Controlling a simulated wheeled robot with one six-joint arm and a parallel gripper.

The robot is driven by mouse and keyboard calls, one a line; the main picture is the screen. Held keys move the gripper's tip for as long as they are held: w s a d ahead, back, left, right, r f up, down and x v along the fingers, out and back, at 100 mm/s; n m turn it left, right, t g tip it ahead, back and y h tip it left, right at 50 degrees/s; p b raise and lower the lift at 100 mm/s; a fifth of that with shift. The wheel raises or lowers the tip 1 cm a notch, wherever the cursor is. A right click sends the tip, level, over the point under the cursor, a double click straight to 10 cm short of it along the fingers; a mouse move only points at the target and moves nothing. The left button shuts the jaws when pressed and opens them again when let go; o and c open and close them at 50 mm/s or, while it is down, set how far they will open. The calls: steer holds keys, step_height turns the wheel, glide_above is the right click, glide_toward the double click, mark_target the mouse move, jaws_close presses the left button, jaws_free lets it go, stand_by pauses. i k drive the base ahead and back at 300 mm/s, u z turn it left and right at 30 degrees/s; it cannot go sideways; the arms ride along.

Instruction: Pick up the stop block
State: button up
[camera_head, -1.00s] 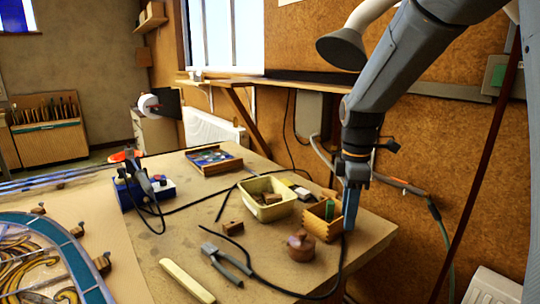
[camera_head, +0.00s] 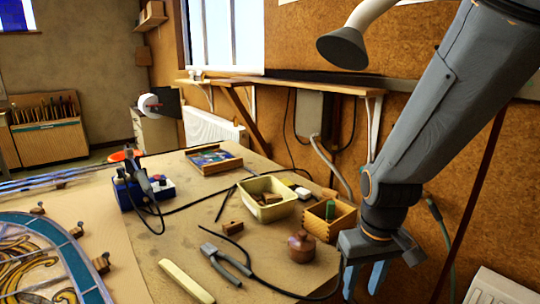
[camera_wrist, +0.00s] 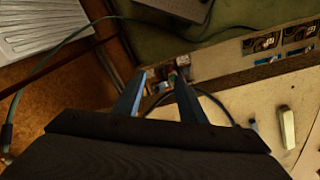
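A small brown wooden block (camera_head: 232,228) lies on the bench between the pliers and the cream tub; it may be the stop block, but I cannot tell for sure. Similar small wooden blocks with knobs (camera_head: 77,230) stand along the edge of the leaded panel (camera_head: 72,262) at the left. My gripper (camera_head: 364,279) points down by the bench's right front corner, its two blue fingers apart and empty. It is well to the right of these blocks. In the wrist view the open fingers (camera_wrist: 158,88) show; I cannot make out a stop block there.
A cream tub (camera_head: 249,204) with pieces, an open wooden box (camera_head: 322,229), a brown lidded pot (camera_head: 301,247), pliers (camera_head: 228,264), a pale strip (camera_head: 186,281) and a blue soldering station (camera_head: 128,197) stand or lie on the bench. A black cable crosses it.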

mark_target(233, 226)
steer(key=k, duration=0.6)
steer(key=u, duration=0.45)
steer(key=i, duration=1.25)
steer(key=u, duration=0.35)
